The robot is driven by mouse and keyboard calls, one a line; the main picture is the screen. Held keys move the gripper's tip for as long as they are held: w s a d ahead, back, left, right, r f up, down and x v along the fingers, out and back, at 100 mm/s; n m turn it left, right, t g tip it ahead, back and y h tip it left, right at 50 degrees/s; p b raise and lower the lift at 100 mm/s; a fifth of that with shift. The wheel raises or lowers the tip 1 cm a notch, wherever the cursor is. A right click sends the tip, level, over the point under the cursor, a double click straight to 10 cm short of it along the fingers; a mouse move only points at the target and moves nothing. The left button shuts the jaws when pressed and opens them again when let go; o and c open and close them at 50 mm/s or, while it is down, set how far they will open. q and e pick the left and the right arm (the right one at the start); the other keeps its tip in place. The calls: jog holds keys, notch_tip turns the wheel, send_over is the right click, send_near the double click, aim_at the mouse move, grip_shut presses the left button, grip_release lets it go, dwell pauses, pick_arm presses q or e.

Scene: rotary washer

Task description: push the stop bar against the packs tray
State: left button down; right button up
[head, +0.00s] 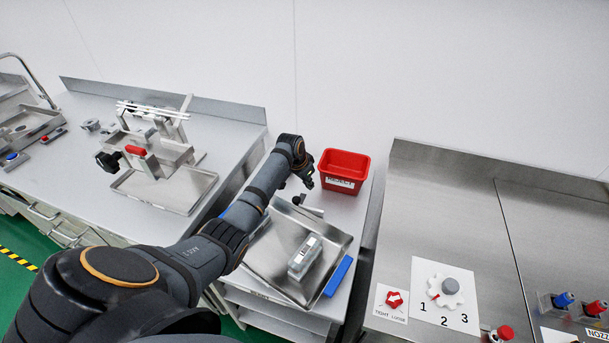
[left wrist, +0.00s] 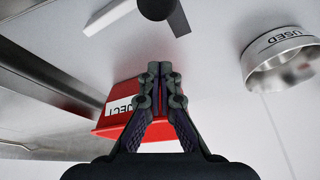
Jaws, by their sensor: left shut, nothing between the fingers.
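The packs tray (head: 259,266) is a shallow steel tray on the small middle bench, with one grey-and-clear pack (head: 305,257) lying in it. What looks like the stop bar (head: 312,211) is a light bar with a black knob by the tray's far edge. I cannot tell whether it touches the tray. In the left wrist view a light bar (left wrist: 108,17) and black knob (left wrist: 157,8) show at the top, cut by the frame. My left gripper (head: 307,184) is shut and empty, above the bench just beyond the bar; its closed fingertips (left wrist: 160,70) show in the wrist view. My right gripper is out of view.
A red reject bin (head: 345,164) stands close to the right of my left gripper. A steel bowl marked USED (left wrist: 282,58) shows in the wrist view. A blue strip (head: 338,276) lies along the tray's right side. My left arm crosses over the tray's left side.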

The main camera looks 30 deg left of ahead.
aim_at(297, 204)
pick_arm(q)
jog(key=s, duration=0.1)
jog(key=s+p, duration=0.2)
jog(key=shift+s+a+f, duration=0.1)
jog(key=shift+a+f, duration=0.2)
jog(key=shift+a, duration=0.05)
jog(key=shift+s+a+f, duration=0.1)
jog(key=shift+s, duration=0.25)
jog(key=shift+w+f, duration=0.1)
jog(key=shift+s+r+p, duration=0.2)
jog(key=shift+s+p, duration=0.15)
jog(key=shift+p, duration=0.65)
jog(key=shift+s+p, duration=0.2)
jog(key=shift+p, duration=0.15)
jog(key=shift+f, duration=0.25)
